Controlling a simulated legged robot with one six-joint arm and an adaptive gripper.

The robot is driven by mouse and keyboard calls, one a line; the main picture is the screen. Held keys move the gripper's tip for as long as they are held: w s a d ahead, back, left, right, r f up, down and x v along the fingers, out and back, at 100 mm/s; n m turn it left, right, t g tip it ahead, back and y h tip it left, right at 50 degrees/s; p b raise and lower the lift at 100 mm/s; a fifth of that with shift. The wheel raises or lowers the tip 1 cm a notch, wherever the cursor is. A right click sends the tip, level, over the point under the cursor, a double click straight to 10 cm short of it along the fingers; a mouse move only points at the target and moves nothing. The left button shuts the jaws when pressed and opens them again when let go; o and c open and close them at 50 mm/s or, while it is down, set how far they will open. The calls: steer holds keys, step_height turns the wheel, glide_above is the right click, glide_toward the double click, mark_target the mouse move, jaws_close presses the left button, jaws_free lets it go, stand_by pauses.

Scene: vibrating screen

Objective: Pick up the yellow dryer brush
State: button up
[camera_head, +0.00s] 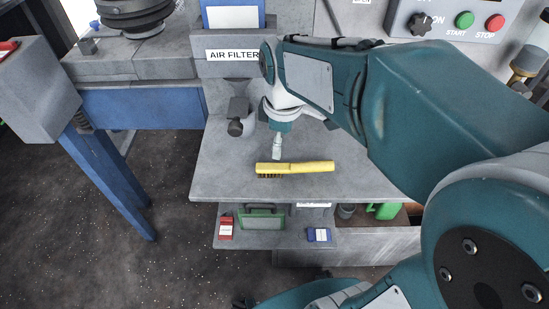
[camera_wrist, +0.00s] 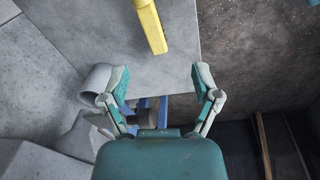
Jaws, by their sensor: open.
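The yellow dryer brush (camera_head: 296,168) lies flat on the grey table (camera_head: 225,160), with dark bristles under its left end. My gripper (camera_head: 277,152) is just above and behind the left part of the brush in the head view. In the wrist view one end of the yellow brush (camera_wrist: 150,28) enters from the top edge, ahead of my gripper (camera_wrist: 160,75). The two fingers are spread apart with nothing between them. The rest of the brush is outside the wrist view.
A grey fixture (camera_head: 238,117) stands at the table's back left. A lower shelf holds a red box (camera_head: 226,229), a green-framed item (camera_head: 262,218) and a blue box (camera_head: 319,235). A control panel with START and STOP buttons (camera_head: 465,19) is at the back right. The table's front is clear.

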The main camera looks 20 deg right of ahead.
mark_target(275, 166)
steer(key=w+f+n, duration=0.1)
steer(key=w+f+n+g, duration=0.1)
steer(key=shift+w+a+n, duration=0.15)
steer(key=shift+w+n, duration=0.15)
steer(key=shift+w, duration=0.1)
step_height(275, 166, down, 11)
steer(key=shift+r, duration=0.1)
jaws_close()
